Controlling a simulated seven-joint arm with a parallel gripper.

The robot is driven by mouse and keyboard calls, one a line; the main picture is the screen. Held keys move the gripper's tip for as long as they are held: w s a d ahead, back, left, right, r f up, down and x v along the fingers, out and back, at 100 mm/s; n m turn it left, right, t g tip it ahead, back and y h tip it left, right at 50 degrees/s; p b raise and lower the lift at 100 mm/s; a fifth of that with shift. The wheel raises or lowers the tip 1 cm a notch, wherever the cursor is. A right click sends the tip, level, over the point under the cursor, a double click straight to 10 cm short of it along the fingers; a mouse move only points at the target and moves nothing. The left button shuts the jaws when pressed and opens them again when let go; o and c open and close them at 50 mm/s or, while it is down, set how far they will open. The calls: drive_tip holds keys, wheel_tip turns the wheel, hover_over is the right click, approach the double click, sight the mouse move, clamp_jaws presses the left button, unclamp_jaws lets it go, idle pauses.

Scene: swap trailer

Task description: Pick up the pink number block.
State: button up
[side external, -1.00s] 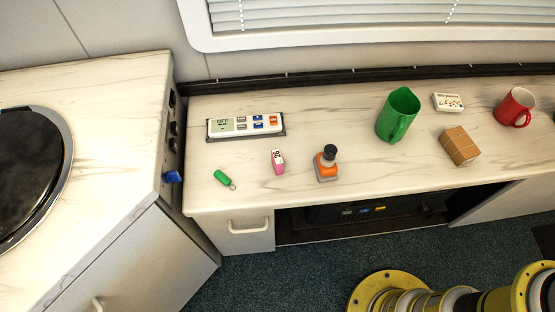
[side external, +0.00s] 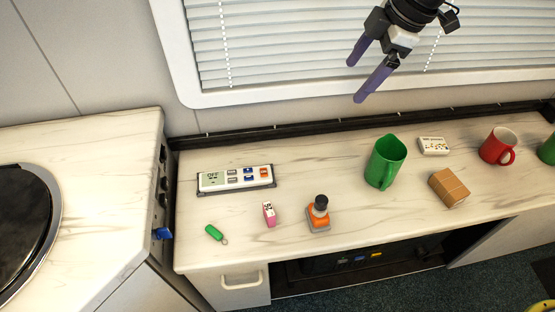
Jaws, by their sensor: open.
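The pink number block (side external: 269,215) stands on the pale marbled counter, with a white face bearing dark digits on its upper part. It is between a green key fob on its left and an orange stamp on its right. My gripper (side external: 359,81) is at the top of the view with two purple fingers spread apart and nothing between them. It is well above the counter, up and to the right of the block, and appears in front of the window blind.
A remote-like panel (side external: 236,179) lies behind the block. The green fob (side external: 215,233) and orange stamp (side external: 319,215) flank it closely. A green pitcher (side external: 385,163), brown box (side external: 448,188), white card box (side external: 433,146) and red mug (side external: 498,146) stand to the right. The counter's front edge is near.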

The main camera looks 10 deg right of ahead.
drive_tip(key=a+f+n+g, duration=0.2)
drive_tip(key=a+f, duration=0.9)
drive_tip(key=f, duration=0.2)
drive_tip(key=n+g+h, duration=0.1)
approach(270, 209)
drive_tip(key=f, duration=0.2)
drive_tip(key=a+f, duration=0.1)
drive_tip(key=f, duration=0.1)
drive_tip(key=shift+f, duration=0.4)
drive_tip(key=shift+a+f, duration=0.15)
drive_tip(key=shift+f, duration=0.9)
drive_tip(key=shift+a+f, duration=0.2)
drive_tip(key=shift+f, duration=0.9)
drive_tip(key=shift+a+f, duration=0.15)
drive_tip(key=shift+f, duration=0.9)
drive_tip(key=shift+c, duration=0.2)
drive_tip(key=c, duration=1.4)
